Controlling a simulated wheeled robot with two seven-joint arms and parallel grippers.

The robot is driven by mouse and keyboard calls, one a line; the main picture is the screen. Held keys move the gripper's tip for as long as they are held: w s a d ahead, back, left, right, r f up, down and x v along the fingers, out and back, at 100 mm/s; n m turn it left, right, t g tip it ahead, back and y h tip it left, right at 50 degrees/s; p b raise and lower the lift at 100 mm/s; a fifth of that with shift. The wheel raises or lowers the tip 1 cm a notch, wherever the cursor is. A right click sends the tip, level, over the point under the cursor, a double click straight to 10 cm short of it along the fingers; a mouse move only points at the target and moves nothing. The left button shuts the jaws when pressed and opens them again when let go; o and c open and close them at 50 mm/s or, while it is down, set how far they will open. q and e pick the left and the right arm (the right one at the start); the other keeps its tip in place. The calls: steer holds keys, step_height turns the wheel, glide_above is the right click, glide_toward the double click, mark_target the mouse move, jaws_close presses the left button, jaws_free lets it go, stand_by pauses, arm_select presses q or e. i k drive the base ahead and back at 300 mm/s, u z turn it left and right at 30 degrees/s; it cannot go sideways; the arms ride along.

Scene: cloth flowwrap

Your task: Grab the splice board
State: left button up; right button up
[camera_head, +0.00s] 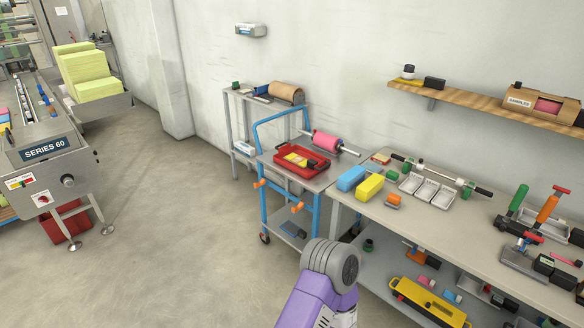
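No thing in view is plainly marked as the splice board, so I cannot tell which one it is. A purple and grey link of one of my arms shows at the bottom centre, in front of the cart and bench. Neither of my grippers is in view.
A wall shelf (465,99) is above. The machine (45,150) stands left. The floor (165,235) between machine and cart is clear.

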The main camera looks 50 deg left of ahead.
mark_target(301, 162)
steer(key=u, duration=0.45)
steer(key=i, duration=0.35)
steer(key=u, duration=1)
steer(key=i, duration=0.95)
steer(key=z, duration=0.05)
